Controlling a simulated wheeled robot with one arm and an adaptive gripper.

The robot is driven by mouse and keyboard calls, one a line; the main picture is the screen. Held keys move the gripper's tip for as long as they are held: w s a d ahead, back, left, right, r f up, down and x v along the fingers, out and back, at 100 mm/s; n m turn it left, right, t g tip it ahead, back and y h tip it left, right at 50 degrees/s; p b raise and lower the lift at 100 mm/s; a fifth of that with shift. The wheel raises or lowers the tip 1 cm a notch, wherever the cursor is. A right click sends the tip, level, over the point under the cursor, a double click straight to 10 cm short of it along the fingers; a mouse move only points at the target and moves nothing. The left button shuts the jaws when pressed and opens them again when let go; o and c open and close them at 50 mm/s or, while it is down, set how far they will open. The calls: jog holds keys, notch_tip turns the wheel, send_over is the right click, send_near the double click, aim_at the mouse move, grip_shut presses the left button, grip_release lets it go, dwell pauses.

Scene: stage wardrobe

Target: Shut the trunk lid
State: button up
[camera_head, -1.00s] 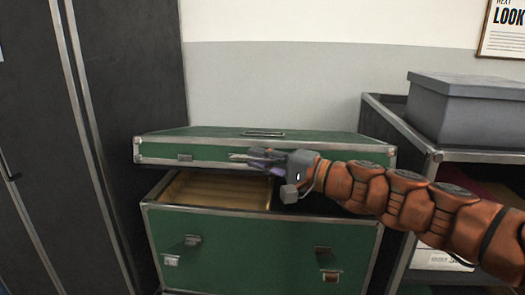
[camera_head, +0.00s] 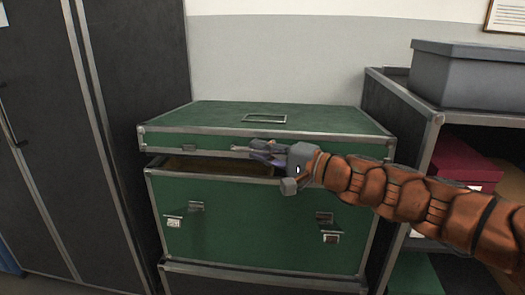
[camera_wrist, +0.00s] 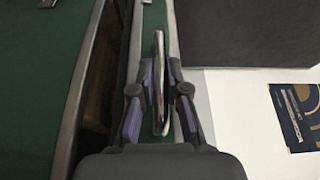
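The green trunk (camera_head: 255,225) has metal edging and stands in the middle of the head view. Its lid (camera_head: 320,118) is tilted slightly up at the front, with a narrow dark gap above the trunk's front wall. My gripper (camera_head: 250,150) is at the middle of the lid's front edge, by the gap. In the wrist view, the fingers of my gripper (camera_wrist: 160,85) stand apart on both sides of a thin upright plate (camera_wrist: 160,60), seemingly without pressing on it. Whether the plate belongs to the lid is unclear. The gap shows left of the fingers.
A dark wardrobe (camera_head: 125,110) stands close at the left. At the right is a dark shelf unit (camera_head: 385,100) with a grey box (camera_head: 470,78) on top and a red box (camera_head: 465,160) inside. A light wall is behind the trunk.

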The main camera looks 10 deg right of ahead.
jog(key=shift+o, duration=0.8)
jog(key=shift+w+d, duration=0.1)
jog(key=shift+v, duration=6)
